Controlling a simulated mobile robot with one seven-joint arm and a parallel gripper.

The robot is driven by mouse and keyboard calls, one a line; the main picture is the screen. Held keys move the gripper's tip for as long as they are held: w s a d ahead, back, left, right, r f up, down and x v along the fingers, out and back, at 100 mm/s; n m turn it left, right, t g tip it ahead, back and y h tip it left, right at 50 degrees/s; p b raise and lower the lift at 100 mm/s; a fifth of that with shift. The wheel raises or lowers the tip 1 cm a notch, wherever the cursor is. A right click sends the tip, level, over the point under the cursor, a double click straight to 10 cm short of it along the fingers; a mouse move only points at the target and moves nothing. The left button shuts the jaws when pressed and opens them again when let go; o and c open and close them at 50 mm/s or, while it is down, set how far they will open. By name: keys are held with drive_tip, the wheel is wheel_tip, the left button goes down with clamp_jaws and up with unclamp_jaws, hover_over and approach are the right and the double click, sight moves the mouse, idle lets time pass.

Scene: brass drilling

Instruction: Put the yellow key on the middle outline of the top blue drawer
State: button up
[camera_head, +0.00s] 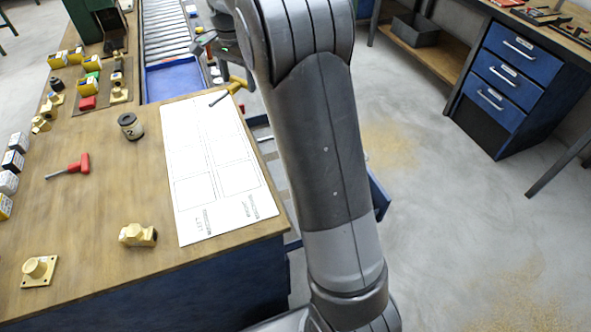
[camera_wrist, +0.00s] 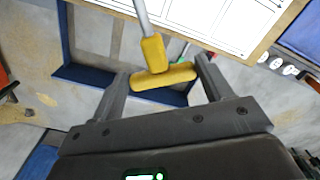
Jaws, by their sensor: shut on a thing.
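The yellow key (camera_wrist: 165,75) is a T-shaped tool with a thick yellow handle and a grey shaft. My gripper (camera_wrist: 163,72) is shut on its handle, with one finger at each end of the crossbar. In the head view the key (camera_head: 238,84) is above the far right edge of the bench, with its shaft pointing left over the white sheet. An open blue drawer (camera_head: 379,196) sticks out from the bench's right side; my arm hides most of it. In the wrist view a blue drawer rim (camera_wrist: 92,76) shows below the key. I cannot make out its middle outline.
A white sheet with printed outlines (camera_head: 184,160) lies on the wooden bench (camera_head: 100,225). A red-handled key (camera_head: 78,166), a dark spool (camera_head: 130,126) and brass parts (camera_head: 138,235) are on the bench. A blue drawer cabinet (camera_head: 503,83) stands at the right. Open floor lies between.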

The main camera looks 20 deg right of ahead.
drive_tip(key=s+d+m, duration=0.2)
drive_tip(key=d+m, duration=0.1)
drive_tip(key=d, duration=0.7)
drive_tip(key=s+d+m, duration=0.2)
drive_tip(key=d+m, duration=0.2)
drive_tip(key=d, duration=0.6)
wheel_tip(320, 180, down, 36)
drive_tip(key=shift+f, duration=0.15)
drive_tip(key=shift+f, duration=0.1)
drive_tip(key=o, duration=1)
